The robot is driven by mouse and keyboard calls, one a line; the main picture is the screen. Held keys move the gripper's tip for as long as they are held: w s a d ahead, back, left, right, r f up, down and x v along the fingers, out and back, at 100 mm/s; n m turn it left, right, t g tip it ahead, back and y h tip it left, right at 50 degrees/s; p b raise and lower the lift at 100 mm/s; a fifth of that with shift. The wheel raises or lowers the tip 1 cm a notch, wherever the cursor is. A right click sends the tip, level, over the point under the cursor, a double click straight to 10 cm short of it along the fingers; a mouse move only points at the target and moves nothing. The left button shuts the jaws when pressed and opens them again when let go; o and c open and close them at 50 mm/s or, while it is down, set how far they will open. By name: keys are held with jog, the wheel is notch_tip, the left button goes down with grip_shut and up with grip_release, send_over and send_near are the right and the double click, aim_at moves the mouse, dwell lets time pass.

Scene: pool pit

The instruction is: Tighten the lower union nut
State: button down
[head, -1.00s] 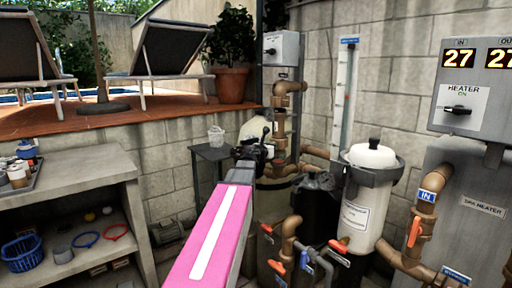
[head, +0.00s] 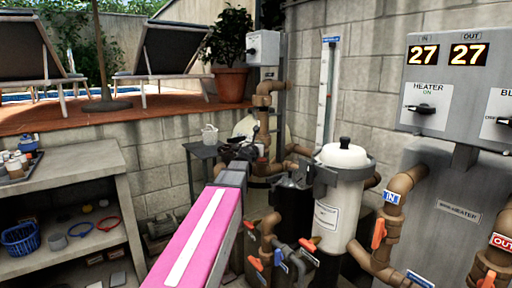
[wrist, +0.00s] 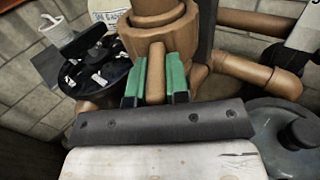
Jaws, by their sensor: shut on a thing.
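The lower union nut (wrist: 166,40) is a brown ring on the vertical brown pipe, at the top middle of the wrist view. A brown upright lug (wrist: 156,72) stands below the ring and appears to be part of it. My gripper (wrist: 156,88) has green-padded fingers, one on each side of this lug, and is shut on it. In the head view my gripper (head: 238,157) is at the brown pipework beside the wall, beyond my pink arm. The nut itself is too small and covered to make out there.
A black multi-port valve top (wrist: 100,68) is just left of my gripper in the wrist view. Brown pipes (wrist: 250,75) run close on the right. In the head view a white canister (head: 340,190) and the heater (head: 455,205) stand right; shelves (head: 70,170) stand left.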

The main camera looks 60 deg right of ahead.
jog(key=shift+f, duration=0.2)
jog(key=c, duration=1.1)
grip_release()
jog(key=shift+a, duration=0.1)
jog(key=v, duration=1)
jog(key=shift+a, duration=0.25)
